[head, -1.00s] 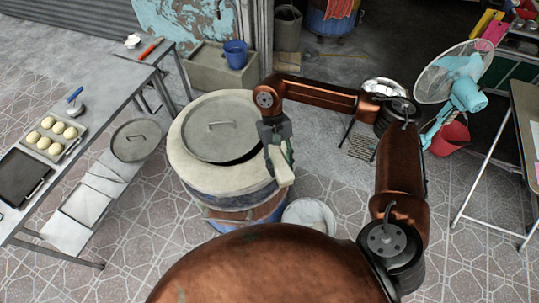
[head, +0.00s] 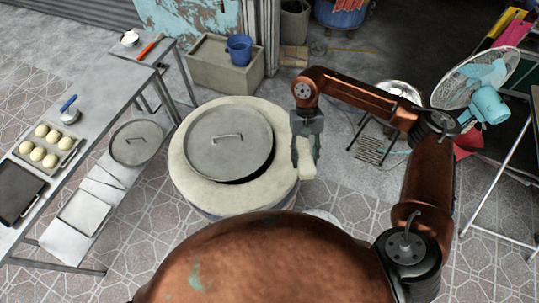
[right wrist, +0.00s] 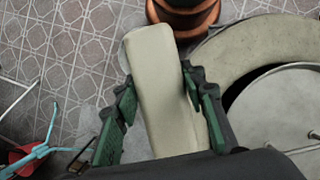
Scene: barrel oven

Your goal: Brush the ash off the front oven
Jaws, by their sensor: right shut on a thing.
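The round oven (head: 190,180) stands in the middle of the head view, with a pale rim and a grey metal lid (head: 225,160) on top. The lid leaves a dark gap at its front right. The oven and lid also show at the right of the right wrist view. My right gripper (head: 306,156) is shut on a long cream block-like tool (right wrist: 158,70), likely the brush, at the oven's right edge. Whether the tool touches the oven I cannot tell. I cannot make out ash on the rim. My left gripper is not in view.
A metal table (head: 90,105) with a tray of dough balls (head: 45,147) stands left. A blue bucket (head: 239,48) sits on a stone block behind. A fan (head: 487,100) stands right. My body hides the oven's lower front.

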